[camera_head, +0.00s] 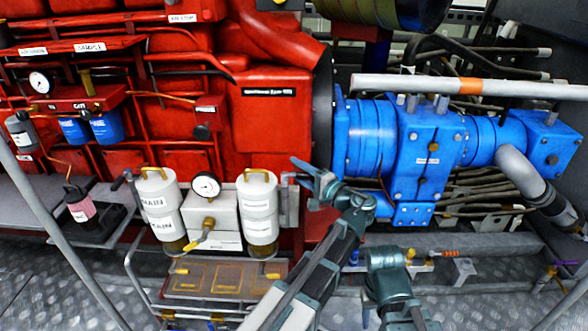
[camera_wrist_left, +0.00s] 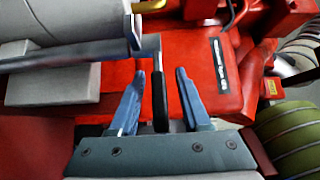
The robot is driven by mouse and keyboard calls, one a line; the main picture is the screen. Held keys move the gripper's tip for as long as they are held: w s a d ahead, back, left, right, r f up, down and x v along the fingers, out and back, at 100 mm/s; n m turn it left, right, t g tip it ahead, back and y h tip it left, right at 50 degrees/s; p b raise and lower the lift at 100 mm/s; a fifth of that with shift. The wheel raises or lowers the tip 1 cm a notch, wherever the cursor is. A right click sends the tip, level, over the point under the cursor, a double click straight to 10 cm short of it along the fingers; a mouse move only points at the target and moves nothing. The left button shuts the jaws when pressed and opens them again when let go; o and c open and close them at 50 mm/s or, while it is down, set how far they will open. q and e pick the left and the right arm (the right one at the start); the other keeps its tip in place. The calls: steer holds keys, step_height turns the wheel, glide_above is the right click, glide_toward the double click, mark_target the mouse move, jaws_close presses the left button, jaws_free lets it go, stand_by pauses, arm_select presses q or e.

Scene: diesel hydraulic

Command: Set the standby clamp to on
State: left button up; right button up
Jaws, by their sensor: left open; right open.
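No label in view clearly names the standby clamp. In the left wrist view a slim upright black handle (camera_wrist_left: 159,100) on a grey metal part stands between the blue fingers of my left gripper (camera_wrist_left: 158,95). The fingers are open, one on each side of the handle, with visible gaps. In the head view my left gripper (camera_head: 303,172) is just right of the right white canister (camera_head: 258,207), and its fingers hide part of what is there. Part of my right arm (camera_head: 388,270) shows at the lower right, but I cannot make out its fingers.
A red engine body (camera_head: 270,115) stands behind, with a blue gearbox (camera_head: 425,150) to its right. A left white canister (camera_head: 160,205) and a pressure gauge (camera_head: 206,186) are left of my gripper. In the wrist view a grey bar (camera_wrist_left: 65,56) runs close to the left finger.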

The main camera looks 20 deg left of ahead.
arm_select(q)
jaws_close()
stand_by(1.3)
